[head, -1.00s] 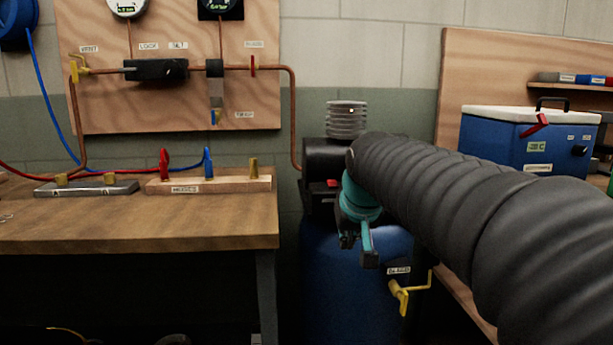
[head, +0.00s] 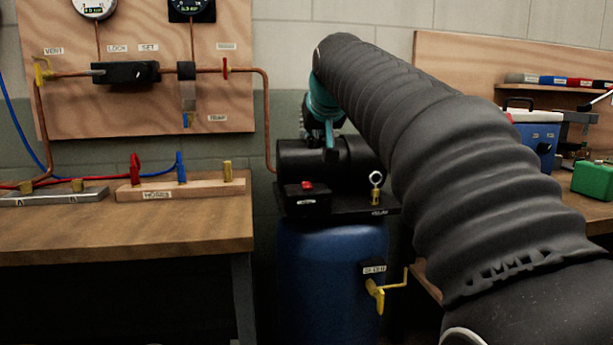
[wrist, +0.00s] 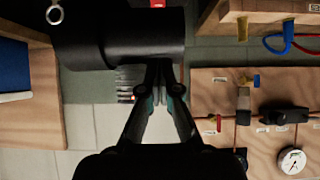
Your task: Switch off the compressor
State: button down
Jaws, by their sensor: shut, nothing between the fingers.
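The compressor in the head view has a blue tank (head: 325,270) with a black motor body (head: 355,160) on top. A small black box on its front left carries a red switch (head: 307,186). In the wrist view the black motor body (wrist: 130,40) is near the top, and a bit of red, likely the switch (wrist: 157,3), is cut by the top edge. My gripper (head: 330,143) is at the top of the compressor, above and behind the switch, apart from it. In the wrist view its fingers (wrist: 160,68) are together and empty. The arm partly hides the compressor's ribbed top.
A ring-pull valve (head: 376,188) stands right of the switch, and a yellow drain tap (head: 377,292) sits lower on the tank. A wooden workbench (head: 150,230) is at the left, below a pipe board (head: 140,110). A blue cooler box (head: 535,135) is at the right.

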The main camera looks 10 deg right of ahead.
send_over(307, 185)
jog(key=f, duration=0.6)
jog(key=shift+s+f, duration=0.25)
jog(key=shift+s, duration=0.1)
notch_tip(307, 185, down, 3)
jog(key=shift+w+f, duration=0.1)
jog(key=shift+f, duration=0.25)
jog(key=shift+b, duration=0.3)
jog(key=shift+w+f, duration=0.15)
jog(key=shift+f, duration=0.2)
jog(key=shift+r, duration=0.1)
